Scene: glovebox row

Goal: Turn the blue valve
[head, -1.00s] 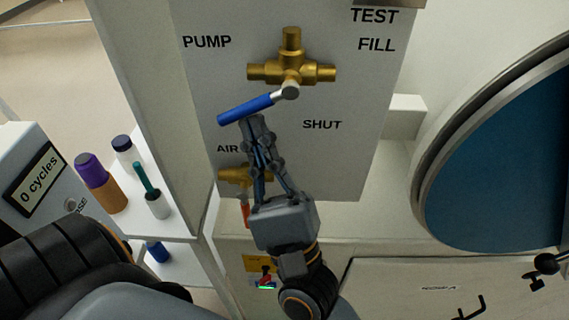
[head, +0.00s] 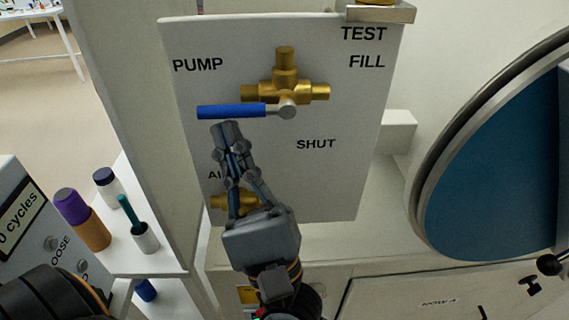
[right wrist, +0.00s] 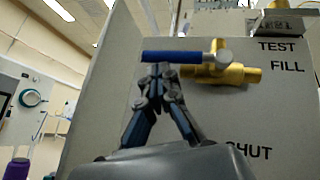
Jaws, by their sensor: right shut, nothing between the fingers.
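The blue valve handle (head: 232,111) is a blue-sleeved lever on a brass three-way valve (head: 285,90), fixed to a pale panel. The lever points left from its hub and lies nearly level, below the PUMP label. My right gripper (head: 226,127) is shut and empty, its fingertips just under the blue sleeve. In the right wrist view the fingertips (right wrist: 160,68) meet the underside of the blue lever (right wrist: 172,57); I cannot tell if they touch. My left gripper is not in view.
A second brass valve (head: 222,202) sits lower on the panel (head: 330,190), partly behind my right gripper. Bottles, one purple-capped (head: 80,215), stand on a white shelf at left. A large round blue door (head: 490,170) is at right.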

